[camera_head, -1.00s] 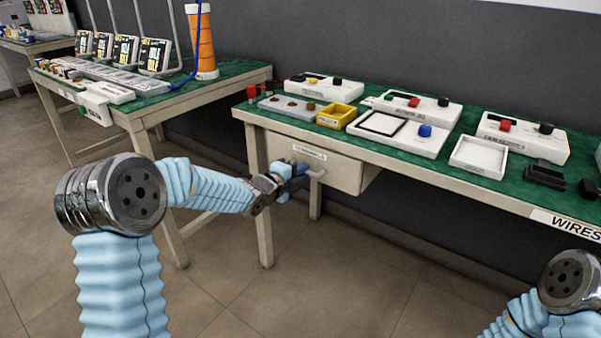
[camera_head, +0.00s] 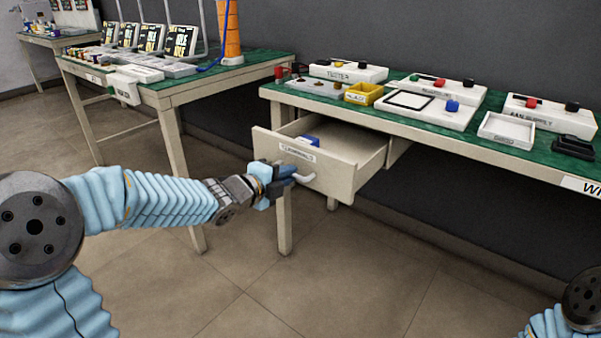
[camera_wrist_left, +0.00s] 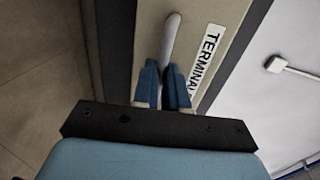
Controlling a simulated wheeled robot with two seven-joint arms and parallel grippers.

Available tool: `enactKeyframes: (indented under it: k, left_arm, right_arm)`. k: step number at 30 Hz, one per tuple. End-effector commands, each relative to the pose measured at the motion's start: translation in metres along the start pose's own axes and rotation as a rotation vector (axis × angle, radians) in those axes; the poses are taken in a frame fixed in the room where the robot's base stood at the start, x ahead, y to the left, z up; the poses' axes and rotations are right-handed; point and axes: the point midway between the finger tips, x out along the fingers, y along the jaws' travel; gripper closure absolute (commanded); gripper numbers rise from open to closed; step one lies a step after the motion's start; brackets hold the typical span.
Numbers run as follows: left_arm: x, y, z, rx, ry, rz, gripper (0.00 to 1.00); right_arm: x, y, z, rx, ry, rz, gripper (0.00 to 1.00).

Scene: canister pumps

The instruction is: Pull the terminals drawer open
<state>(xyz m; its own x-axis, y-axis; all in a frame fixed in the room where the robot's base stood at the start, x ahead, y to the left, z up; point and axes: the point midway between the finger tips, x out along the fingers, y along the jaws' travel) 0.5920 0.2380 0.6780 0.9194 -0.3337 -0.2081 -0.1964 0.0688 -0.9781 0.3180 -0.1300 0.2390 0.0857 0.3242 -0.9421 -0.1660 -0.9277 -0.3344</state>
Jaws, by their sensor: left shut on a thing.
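The terminals drawer (camera_head: 316,172) is a cream drawer under the green-topped bench and stands pulled out, its inside showing from above. A blue object (camera_head: 309,140) lies in it near the front. Its labelled front also shows in the left wrist view (camera_wrist_left: 232,35). My left gripper (camera_head: 286,174) is shut on the drawer's pale handle (camera_head: 304,178), at the drawer front. In the left wrist view the blue fingers (camera_wrist_left: 167,88) close around the handle (camera_wrist_left: 172,38). My right gripper is outside the views; only part of my right arm shows at lower right.
The bench (camera_head: 455,137) carries a tester (camera_head: 348,71), a yellow tray (camera_head: 364,93), a white tray (camera_head: 507,130) and several boxes with knobs. A second bench (camera_head: 190,85) stands to the left. The floor before the drawer is clear.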

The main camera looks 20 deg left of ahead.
Motion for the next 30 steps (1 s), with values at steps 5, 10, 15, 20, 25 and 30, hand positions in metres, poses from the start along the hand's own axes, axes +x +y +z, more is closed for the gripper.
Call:
enactKeyframes:
  k: [5,10,15,20,25,30]
  left_arm:
    - [-0.031,0.008,0.000,-0.001,-0.001,0.002,1.00]
    - [-0.047,0.011,0.000,-0.001,-0.001,0.003,1.00]
    - [-0.054,0.013,0.000,0.000,0.000,0.003,1.00]
    - [-0.055,0.013,0.000,-0.001,0.000,0.003,1.00]
    - [-0.054,0.013,0.000,-0.001,0.000,0.003,1.00]
    - [-0.054,0.013,0.000,-0.001,0.000,0.003,0.66]
  right_arm:
    - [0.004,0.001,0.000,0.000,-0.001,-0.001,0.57]
    - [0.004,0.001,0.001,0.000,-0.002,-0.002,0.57]
    - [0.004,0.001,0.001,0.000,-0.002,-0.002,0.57]
    - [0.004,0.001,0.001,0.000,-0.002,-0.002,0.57]
    - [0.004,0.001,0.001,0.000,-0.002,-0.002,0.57]
    - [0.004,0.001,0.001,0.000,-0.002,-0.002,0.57]
